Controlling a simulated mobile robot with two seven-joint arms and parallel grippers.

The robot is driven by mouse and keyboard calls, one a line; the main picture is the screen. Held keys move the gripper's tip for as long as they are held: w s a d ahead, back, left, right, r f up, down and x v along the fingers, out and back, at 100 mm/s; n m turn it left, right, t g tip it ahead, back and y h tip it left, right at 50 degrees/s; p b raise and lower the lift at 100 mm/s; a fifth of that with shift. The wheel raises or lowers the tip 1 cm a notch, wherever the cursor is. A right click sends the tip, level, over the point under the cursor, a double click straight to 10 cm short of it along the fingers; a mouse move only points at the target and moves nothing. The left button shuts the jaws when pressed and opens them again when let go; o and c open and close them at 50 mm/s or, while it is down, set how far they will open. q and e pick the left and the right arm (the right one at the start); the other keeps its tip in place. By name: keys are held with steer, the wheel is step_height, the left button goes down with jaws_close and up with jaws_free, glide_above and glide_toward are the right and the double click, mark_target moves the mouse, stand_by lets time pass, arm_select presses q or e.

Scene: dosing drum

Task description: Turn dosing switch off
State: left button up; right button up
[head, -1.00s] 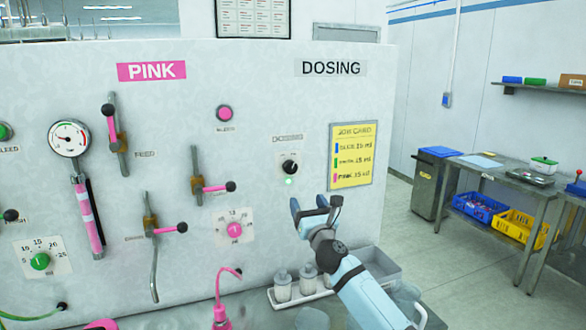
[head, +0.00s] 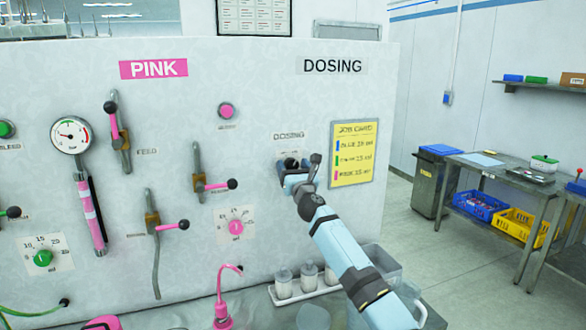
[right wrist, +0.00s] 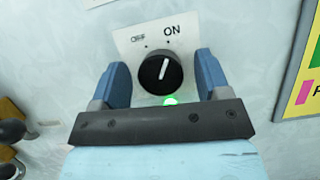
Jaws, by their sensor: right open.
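The dosing switch is a black round knob (right wrist: 160,73) on a white plate marked OFF and ON. Its white pointer line is turned toward ON, and a green lamp (right wrist: 170,101) glows just below it. In the head view the knob (head: 291,163) is partly hidden behind my gripper, under the DOSING label. My right gripper (head: 296,172) is open at the panel. In the right wrist view its two blue fingers (right wrist: 162,77) stand on either side of the knob, with gaps between them and it. My left gripper is not in view.
A yellow job card (head: 354,153) hangs just right of the switch. Pink levers, a gauge (head: 71,135) and a pink dial (head: 235,227) are on the panel to the left. White bottles on a tray (head: 311,290) stand below.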

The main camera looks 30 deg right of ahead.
steer(key=c, duration=0.9)
steer(key=shift+c, duration=0.2)
